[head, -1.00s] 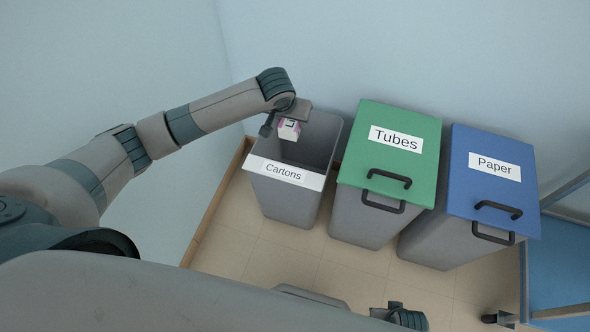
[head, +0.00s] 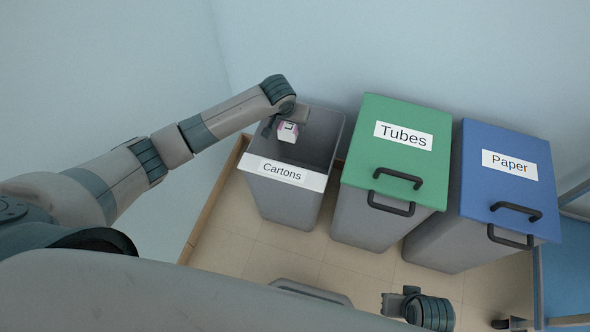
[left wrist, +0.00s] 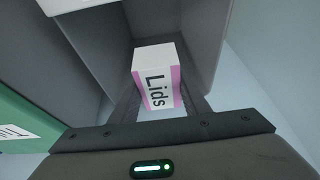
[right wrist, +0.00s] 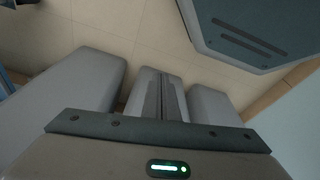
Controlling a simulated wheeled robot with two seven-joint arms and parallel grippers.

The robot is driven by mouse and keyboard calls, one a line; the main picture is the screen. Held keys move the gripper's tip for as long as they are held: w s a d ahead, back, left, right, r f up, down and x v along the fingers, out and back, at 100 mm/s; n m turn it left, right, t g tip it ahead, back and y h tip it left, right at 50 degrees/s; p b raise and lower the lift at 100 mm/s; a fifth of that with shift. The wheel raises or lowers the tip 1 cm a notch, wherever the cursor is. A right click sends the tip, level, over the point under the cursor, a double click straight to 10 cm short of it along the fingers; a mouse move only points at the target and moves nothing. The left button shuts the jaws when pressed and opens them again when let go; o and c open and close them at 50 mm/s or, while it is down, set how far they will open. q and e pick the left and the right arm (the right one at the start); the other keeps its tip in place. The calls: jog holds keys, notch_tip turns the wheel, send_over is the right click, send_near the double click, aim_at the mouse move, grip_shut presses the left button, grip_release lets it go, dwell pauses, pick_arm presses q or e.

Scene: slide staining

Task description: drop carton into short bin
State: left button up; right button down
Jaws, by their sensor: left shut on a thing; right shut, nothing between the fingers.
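A small white and pink carton (head: 288,131) is held by my left gripper (head: 287,122) over the open grey bin labelled Cartons (head: 283,172). In the left wrist view the carton (left wrist: 158,80) reads "Lids" and sits between the two fingers, with the inside of the bin (left wrist: 200,30) beyond it. My left gripper is shut on it. My right gripper (right wrist: 160,95) is shut with nothing between its fingers, low over the floor. In the head view my right arm's end shows at the bottom.
To the right of the open bin stand a bin with a green lid labelled Tubes (head: 385,155) and a taller-looking one with a blue lid labelled Paper (head: 490,185). Both lids are closed. A pale wall (head: 400,45) is behind. Tiled floor (head: 245,240) lies in front.

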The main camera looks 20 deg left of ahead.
pick_arm(q)
jog(key=shift+f, duration=0.15)
pick_arm(e)
jog(key=shift+a, duration=0.1)
